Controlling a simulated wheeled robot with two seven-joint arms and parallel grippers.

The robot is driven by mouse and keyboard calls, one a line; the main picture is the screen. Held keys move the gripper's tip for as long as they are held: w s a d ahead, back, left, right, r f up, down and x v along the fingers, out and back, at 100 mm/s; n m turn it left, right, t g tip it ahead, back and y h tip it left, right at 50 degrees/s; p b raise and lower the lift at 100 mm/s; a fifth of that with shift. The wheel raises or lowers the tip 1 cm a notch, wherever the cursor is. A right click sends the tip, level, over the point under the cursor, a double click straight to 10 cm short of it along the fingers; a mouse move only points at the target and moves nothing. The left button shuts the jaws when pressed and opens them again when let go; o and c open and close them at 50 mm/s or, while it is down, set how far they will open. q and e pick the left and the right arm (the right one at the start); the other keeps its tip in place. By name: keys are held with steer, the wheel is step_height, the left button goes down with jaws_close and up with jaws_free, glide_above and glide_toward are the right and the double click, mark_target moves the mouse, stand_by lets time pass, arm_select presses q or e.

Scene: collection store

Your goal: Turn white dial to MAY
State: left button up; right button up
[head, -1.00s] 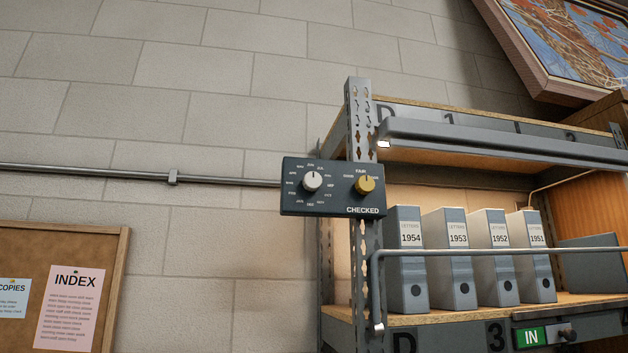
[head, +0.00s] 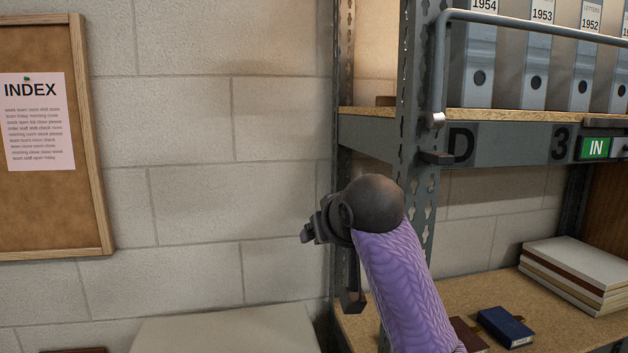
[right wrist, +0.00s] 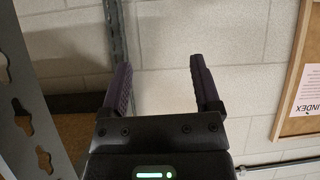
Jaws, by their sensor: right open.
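The white dial and its dark panel are out of both current views. My right gripper (right wrist: 161,80) is open and empty in the right wrist view, its two dark purple fingers apart with bare block wall behind them. In the head view my purple right arm rises from the bottom, and the dark wrist and gripper end (head: 325,222) are in front of the shelf's left upright, pointing left. The fingers are hard to make out there. My left gripper is not in view.
The grey metal shelf upright (head: 412,110) stands close to my right arm. A shelf with binders (head: 478,75) and a horizontal rail (head: 540,27) is at upper right. Books (head: 580,270) lie on the lower shelf. A corkboard (head: 45,205) hangs at left; the wall between is clear.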

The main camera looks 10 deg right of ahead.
steer(key=s+r+t+p, duration=0.1)
steer(key=s+r+t, duration=0.15)
steer(key=r, duration=0.95)
steer(key=s+r+t, duration=0.1)
steer(key=s+r, duration=0.3)
steer(key=r, duration=0.8)
steer(key=s+r+m+t+p, duration=0.1)
steer(key=s+r+t, duration=0.2)
steer(key=s+r, duration=1.4)
arm_select(q)
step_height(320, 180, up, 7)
steer(key=p, duration=0.4)
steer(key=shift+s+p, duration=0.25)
steer(key=shift+p, duration=0.15)
arm_select(e)
steer(key=w+r, duration=0.1)
steer(key=w, duration=1)
steer(key=shift+w, duration=0.15)
